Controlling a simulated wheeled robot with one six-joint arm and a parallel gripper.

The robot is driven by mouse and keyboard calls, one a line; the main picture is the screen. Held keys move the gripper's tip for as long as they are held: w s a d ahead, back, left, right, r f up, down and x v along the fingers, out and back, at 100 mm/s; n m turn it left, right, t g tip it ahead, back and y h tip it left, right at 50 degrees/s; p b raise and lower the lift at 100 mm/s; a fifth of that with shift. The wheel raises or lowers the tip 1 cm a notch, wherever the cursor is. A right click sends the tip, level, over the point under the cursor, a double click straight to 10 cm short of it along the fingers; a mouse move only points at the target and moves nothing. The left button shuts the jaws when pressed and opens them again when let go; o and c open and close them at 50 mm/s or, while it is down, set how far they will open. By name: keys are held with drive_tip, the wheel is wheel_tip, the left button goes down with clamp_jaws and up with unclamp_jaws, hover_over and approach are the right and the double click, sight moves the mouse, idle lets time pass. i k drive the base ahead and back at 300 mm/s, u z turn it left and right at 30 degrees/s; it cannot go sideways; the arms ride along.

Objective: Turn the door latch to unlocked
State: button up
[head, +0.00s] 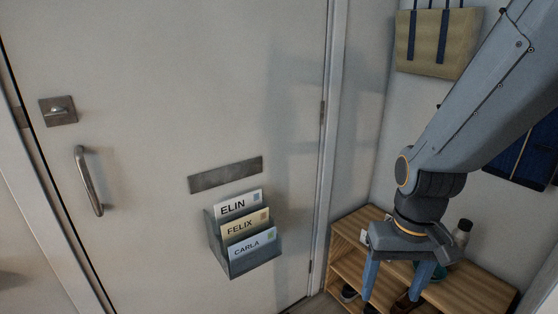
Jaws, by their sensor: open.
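The door latch (58,110) is a small turn knob on a square metal plate at the upper left of the white door (150,60). The knob looks roughly horizontal; I cannot tell its lock state. My gripper (393,292) is at the lower right, pointing down with its two blue fingers apart and empty. It is in front of the wooden shelf, far to the right of the latch and touching nothing that I can see.
Below the latch is a metal pull handle (88,181). A mail slot plate (225,175) and a grey letter holder (246,262) with named envelopes are on the door. A wooden shoe shelf (465,297) stands right. A beige bag (436,42) hangs above.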

sight(57, 112)
drive_tip(key=u, duration=1.4)
drive_tip(key=k, duration=0.35)
drive_tip(key=u, duration=0.4)
drive_tip(key=i, duration=0.45)
drive_tip(key=z, duration=1.1)
drive_tip(key=k, duration=0.8)
drive_tip(key=u, duration=0.55)
drive_tip(key=i, duration=0.8)
